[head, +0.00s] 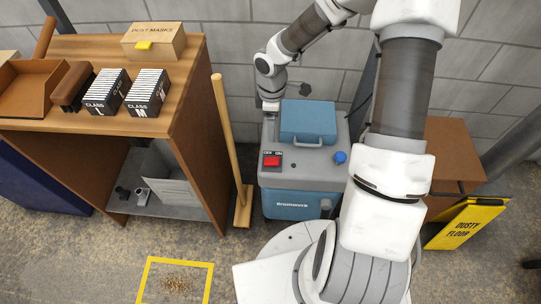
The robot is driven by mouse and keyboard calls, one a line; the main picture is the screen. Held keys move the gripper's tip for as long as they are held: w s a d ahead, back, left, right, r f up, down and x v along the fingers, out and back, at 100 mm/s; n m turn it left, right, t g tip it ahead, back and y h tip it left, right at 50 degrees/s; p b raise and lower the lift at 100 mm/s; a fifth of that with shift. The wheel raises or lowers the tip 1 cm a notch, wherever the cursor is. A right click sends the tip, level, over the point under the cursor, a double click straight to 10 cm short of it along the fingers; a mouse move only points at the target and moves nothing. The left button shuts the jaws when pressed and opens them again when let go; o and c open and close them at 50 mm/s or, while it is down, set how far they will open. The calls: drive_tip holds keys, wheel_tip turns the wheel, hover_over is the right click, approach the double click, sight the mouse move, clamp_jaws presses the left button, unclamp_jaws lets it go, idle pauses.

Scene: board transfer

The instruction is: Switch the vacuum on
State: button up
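The vacuum (303,204) is a grey and blue machine standing on the floor in the middle of the head view, against the wall. A red switch (271,161) sits on a dark plate at the left of its grey top, with small labels above it; which way it is set is too small to tell. A blue knob (340,157) is on the right of the top. A blue case with a handle (308,122) rests on top. My gripper (270,106) is at the back left of the vacuum's top, beyond the switch and apart from it. Its fingers are too small to read.
A wooden bench (60,118) with filter boxes (148,92) and a dust mask box (153,41) stands at left. A broom (230,135) leans between bench and vacuum. A yellow floor sign (466,224) is at right. A yellow square (174,262) marks debris on the floor.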

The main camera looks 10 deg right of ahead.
sight(271, 161)
wheel_tip(271, 161, down, 18)
drive_tip(key=b, duration=0.5)
drive_tip(key=shift+r+b, duration=0.15)
drive_tip(key=shift+b, duration=0.2)
